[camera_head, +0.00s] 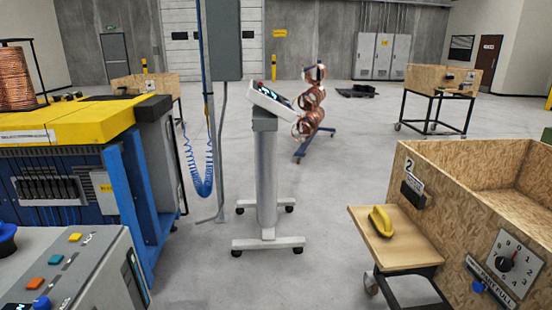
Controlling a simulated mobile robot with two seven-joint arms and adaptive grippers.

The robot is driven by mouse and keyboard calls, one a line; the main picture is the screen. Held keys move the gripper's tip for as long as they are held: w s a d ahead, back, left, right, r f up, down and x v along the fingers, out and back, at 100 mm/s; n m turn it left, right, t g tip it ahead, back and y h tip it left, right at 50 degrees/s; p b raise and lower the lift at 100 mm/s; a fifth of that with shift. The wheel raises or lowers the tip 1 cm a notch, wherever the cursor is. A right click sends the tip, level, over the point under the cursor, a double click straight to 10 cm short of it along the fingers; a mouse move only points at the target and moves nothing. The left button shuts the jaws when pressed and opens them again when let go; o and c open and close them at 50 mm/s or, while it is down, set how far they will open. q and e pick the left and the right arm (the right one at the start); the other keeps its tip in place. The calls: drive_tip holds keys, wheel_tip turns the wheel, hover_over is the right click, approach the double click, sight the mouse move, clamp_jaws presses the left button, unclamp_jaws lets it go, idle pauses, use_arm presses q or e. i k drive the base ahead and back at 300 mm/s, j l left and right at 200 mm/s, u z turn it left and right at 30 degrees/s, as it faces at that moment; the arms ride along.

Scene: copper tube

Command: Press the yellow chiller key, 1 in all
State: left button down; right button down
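A grey control console (108,262) stands at the lower left, cut off by the picture edge. A small yellow key (75,237) sits at the far end of a slanted row on its top. Towards me in that row come a teal key (55,259), an orange key (36,284) and a blue round knob (41,303). The small labels beside the keys are too small to read. Neither of my grippers shows in this view, and nothing covers the yellow key.
A blue and yellow machine (75,165) stands behind the console. A wheeled stand with a tilted panel (268,103) is in the middle. A wooden crate (475,205) with a shelf (405,246) and yellow handle-like item (380,221) is at right. Open floor lies between.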

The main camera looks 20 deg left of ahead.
sight(75, 238)
drive_tip(key=i+l+u, duration=0.15)
drive_tip(key=u, duration=0.2)
drive_tip(key=i+l+u, duration=0.2)
drive_tip(key=u, duration=0.15)
drive_tip(key=i+l+u, duration=0.2)
drive_tip(key=u, duration=0.15)
drive_tip(key=i+l+u, duration=0.2)
drive_tip(key=l+u, duration=0.15)
drive_tip(key=l, duration=0.2)
drive_tip(key=i+l+u, duration=0.2)
drive_tip(key=l, duration=0.15)
drive_tip(key=k+j, duration=0.05)
drive_tip(key=k, duration=0.05)
